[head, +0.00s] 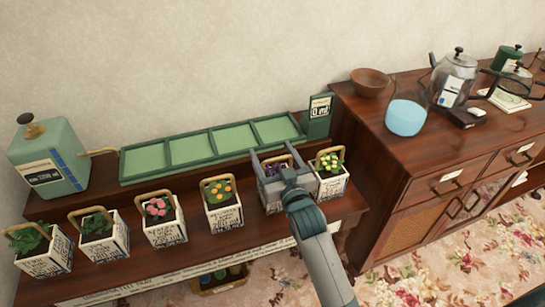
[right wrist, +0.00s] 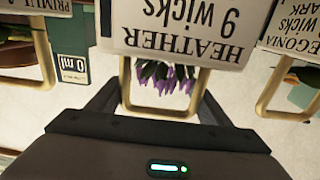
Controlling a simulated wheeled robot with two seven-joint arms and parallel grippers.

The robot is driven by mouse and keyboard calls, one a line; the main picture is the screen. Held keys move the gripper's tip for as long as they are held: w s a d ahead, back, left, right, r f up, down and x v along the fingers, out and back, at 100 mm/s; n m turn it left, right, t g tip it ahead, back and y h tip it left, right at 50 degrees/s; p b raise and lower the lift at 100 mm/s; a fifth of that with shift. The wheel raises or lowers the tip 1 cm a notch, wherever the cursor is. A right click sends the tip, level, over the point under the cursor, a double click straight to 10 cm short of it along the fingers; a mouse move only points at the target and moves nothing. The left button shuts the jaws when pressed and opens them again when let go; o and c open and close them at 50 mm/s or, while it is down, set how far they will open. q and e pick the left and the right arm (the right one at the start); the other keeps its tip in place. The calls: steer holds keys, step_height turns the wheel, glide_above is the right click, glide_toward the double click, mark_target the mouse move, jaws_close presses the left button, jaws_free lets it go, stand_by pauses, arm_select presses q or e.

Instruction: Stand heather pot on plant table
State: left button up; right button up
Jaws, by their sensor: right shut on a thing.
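The heather pot (head: 272,199) is a white lettered pot with purple flowers and a wooden handle. It stands in the row on the front ledge of the dark wooden plant table (head: 190,245), partly hidden by my right gripper (head: 273,153). In the right wrist view the heather pot (right wrist: 190,32) appears upside down, label and purple blooms showing. Its handle comes down between the fingers of my right gripper (right wrist: 163,108), which is shut on the pot. Whether the base touches the ledge is hidden. My left gripper is not in view.
A yellow-flowered pot (head: 331,184) stands close on the right and an orange-flowered pot (head: 224,212) on the left, with more pots beyond. A green sectioned tray (head: 165,160) lies behind, next to a green tank (head: 50,165). A wooden cabinet (head: 400,165) stands right.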

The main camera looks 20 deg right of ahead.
steer(key=shift+f, duration=0.7)
steer(key=o, duration=1.7)
steer(key=shift+f, duration=0.15)
steer(key=shift+o, duration=0.8)
steer(key=shift+r, duration=0.2)
